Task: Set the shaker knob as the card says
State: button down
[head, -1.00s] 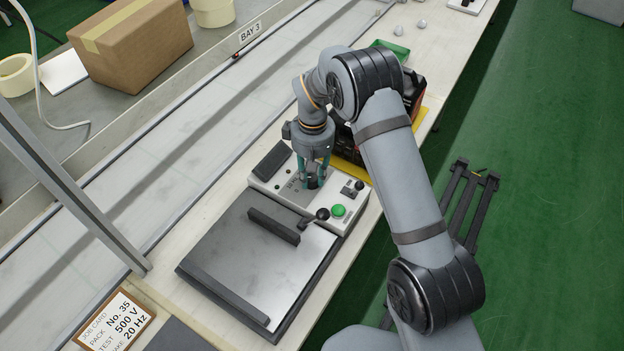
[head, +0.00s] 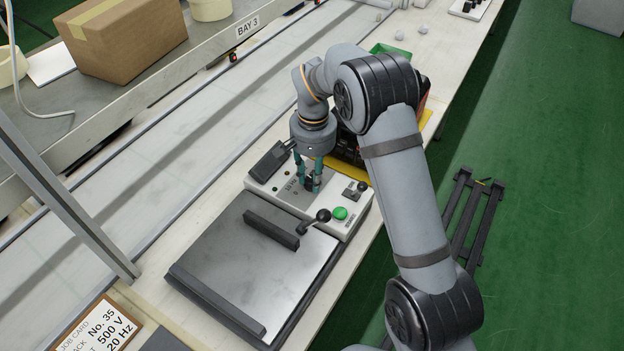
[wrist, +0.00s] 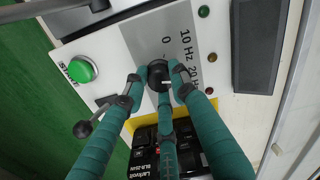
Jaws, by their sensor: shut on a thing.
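The job card (head: 98,328) at the lower left of the head view reads No. 35, 500 V and 20 Hz; its lower edge is cut off. The shaker's control panel (head: 268,186) stands behind its flat metal plate (head: 262,272). The black shaker knob (wrist: 157,72) shows in the wrist view beside printed marks 0, 10 Hz and 20 Hz. A short white line on the knob points right in that view; I cannot tell exactly which mark it meets. My gripper (head: 312,184) points down with its teal fingers shut around the knob.
A green button (head: 340,213) and a black ball-ended lever (head: 322,216) sit close to the knob. A dark pack (wrist: 170,160) on a yellow base lies just behind the panel. A cardboard box (head: 122,38) is on the left bench.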

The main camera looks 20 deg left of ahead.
jog(key=shift+w+r+m, duration=0.1)
jog(key=shift+m, duration=0.5)
jog(key=c, duration=1.4)
grip_release()
notch_tip(320, 180, up, 12)
jog(key=shift+b, duration=0.3)
jog(key=shift+d, duration=0.1)
